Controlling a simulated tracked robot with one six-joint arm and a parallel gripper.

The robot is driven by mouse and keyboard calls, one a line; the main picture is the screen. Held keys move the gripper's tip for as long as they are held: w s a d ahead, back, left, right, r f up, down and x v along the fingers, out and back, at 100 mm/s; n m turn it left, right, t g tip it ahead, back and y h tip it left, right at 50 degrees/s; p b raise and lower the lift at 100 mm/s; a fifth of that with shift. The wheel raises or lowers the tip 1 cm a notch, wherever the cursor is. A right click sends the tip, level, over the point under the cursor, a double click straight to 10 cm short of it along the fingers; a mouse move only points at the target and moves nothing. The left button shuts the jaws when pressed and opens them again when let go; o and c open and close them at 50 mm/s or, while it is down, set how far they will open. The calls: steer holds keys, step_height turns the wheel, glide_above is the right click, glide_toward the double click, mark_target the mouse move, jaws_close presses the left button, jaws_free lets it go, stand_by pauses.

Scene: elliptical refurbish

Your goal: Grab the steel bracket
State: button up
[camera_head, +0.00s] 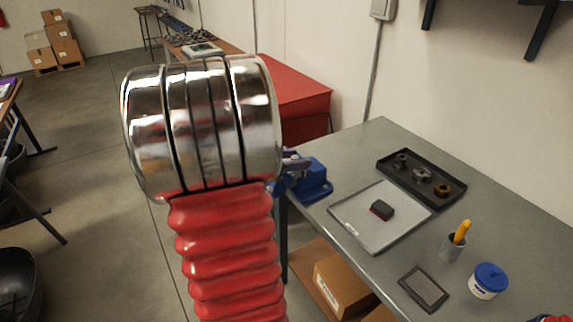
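A black tray (413,179) lies at the back of the grey workbench on the right. Several small metal parts sit in it: a dark grey one (401,159) on the left, a grey one (421,174) in the middle and a brass-coloured one (442,189) on the right. They are too small for me to tell for sure which, if any, is the steel bracket. My arm, with red bellows and a chrome joint, fills the centre left of the view. My gripper is not visible.
On the workbench (356,147) are a blue vise (309,181), a pale mat (359,224) with a dark block (382,209), a cup (452,247) with a yellow-handled tool, a blue-lidded tub (488,282) and a dark flat pad (424,289). A red cabinet (300,90) stands behind my arm.

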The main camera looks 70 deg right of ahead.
steer(key=shift+c, duration=0.3)
jaws_close()
stand_by(0.3)
